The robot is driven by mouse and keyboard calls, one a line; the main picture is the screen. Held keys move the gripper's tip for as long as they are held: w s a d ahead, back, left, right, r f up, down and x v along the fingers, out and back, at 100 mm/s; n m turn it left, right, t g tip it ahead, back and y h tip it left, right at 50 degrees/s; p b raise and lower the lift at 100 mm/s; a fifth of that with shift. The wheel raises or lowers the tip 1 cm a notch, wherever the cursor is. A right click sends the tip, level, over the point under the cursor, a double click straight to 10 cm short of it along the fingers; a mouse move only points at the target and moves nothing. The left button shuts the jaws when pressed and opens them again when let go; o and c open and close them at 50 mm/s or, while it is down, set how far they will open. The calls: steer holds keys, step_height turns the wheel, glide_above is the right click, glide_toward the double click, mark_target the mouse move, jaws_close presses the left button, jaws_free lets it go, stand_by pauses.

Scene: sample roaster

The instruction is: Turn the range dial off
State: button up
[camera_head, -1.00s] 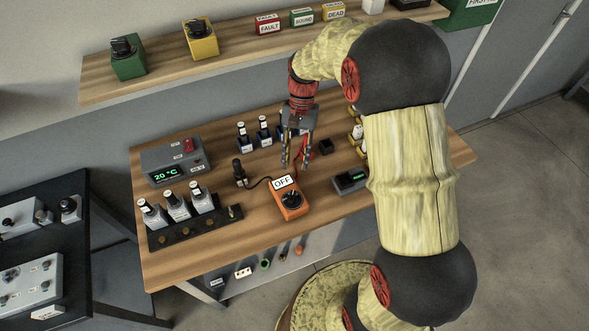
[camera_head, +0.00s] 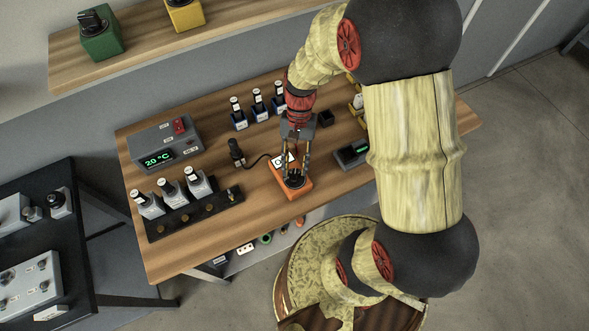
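The orange range dial box (camera_head: 301,191) lies on the wooden bench near its front edge. Its round black dial (camera_head: 295,179) faces up. A white label (camera_head: 281,160) sits at the box's back end and is now partly covered by a finger. My gripper (camera_head: 294,172) points down over the box with its two fingers apart, one on each side of the dial. I cannot tell whether the fingertips touch the dial. The dial's pointer direction is hidden.
A grey 20 °C unit (camera_head: 165,145) with a red switch stands at the back left. A black rack (camera_head: 195,215) with several bottles is at the front left. A black handheld piece (camera_head: 236,151) with a cord stands left of the box. A small dark meter (camera_head: 351,153) lies to its right.

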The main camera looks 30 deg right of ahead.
steer(key=shift+x, duration=1.05)
steer(key=shift+c, duration=1.2)
jaws_close()
